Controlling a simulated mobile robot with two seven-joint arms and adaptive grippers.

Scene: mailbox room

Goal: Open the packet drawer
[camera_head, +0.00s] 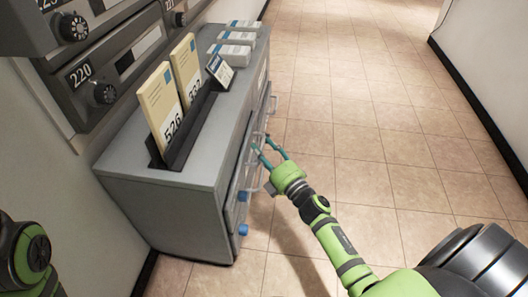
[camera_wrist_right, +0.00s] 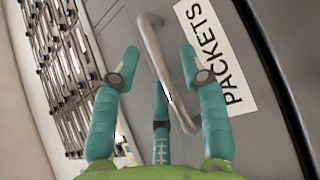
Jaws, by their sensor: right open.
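The packet drawer is in the front of the grey cabinet (camera_head: 205,205), and its white label reading PACKETS (camera_wrist_right: 215,60) shows in the right wrist view. Its metal bar handle (camera_wrist_right: 160,70) stands out from the drawer face and lies between the spread fingers of my right gripper (camera_wrist_right: 165,70). The fingers are open, and I cannot tell whether any touches the bar. In the head view my right gripper (camera_head: 263,147) is at the cabinet's front side, by the handles. The drawer front is seen at a steep angle there. Of my left arm only a part shows at the lower left; its gripper is out of view.
Upright envelopes (camera_head: 160,100) stand in a dark holder (camera_head: 185,150) on the cabinet top, with small white boxes (camera_head: 235,40) behind. Grey mailboxes (camera_head: 105,80) with dials line the left wall. The tiled floor (camera_head: 350,120) right of the cabinet is clear.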

